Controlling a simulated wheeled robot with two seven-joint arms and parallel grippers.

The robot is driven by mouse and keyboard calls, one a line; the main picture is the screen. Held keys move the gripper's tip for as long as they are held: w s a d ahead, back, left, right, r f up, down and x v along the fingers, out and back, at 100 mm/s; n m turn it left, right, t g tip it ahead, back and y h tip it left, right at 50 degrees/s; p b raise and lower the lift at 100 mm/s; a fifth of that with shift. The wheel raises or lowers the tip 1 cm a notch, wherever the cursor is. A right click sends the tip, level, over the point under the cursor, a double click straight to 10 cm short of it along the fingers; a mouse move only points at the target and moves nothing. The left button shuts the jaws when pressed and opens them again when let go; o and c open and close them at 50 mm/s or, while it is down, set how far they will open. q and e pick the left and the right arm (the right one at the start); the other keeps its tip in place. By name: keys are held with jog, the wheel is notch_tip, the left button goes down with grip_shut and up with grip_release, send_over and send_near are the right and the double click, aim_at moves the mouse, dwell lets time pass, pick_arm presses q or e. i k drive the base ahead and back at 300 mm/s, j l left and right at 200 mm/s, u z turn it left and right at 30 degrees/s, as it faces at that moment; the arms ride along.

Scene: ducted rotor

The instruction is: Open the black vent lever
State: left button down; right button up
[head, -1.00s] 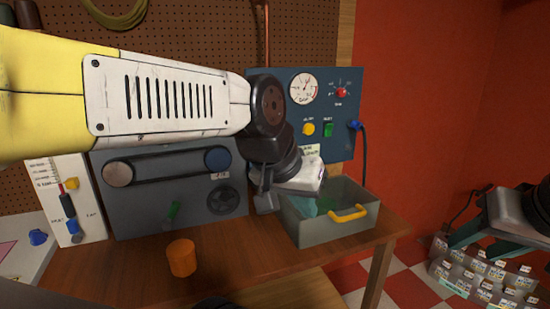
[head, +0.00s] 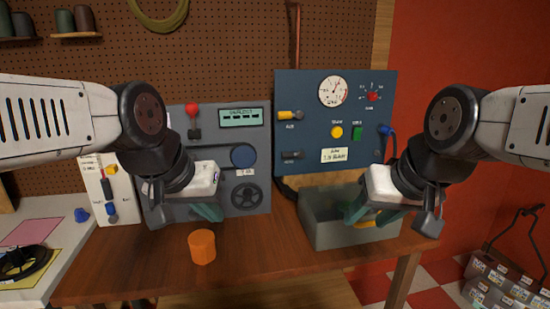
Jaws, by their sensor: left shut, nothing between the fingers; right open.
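A blue panel (head: 310,90) stands at the back of the bench. A short black lever (head: 292,155) lies about level low on its left side; its label is too small to read. A yellow lever (head: 290,115) sits above it. My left gripper (head: 210,212) is shut and empty in front of the grey machine, left of and below the black lever. My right gripper (head: 355,212) is open, in front of the grey bin (head: 320,238), right of and below the black lever. Neither gripper touches the lever.
The grey machine (head: 260,140) with a red-knobbed lever (head: 192,112) stands left of the panel. An orange cylinder (head: 202,247) stands on the bench. A blue plug and cable (head: 386,130) are at the panel's right.

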aim_at(300, 154)
jog(key=i+j+z, duration=0.1)
jog(key=j+z, duration=0.2)
jog(key=j, duration=0.4)
jog(key=j+z, duration=0.35)
jog(key=j, duration=0.35)
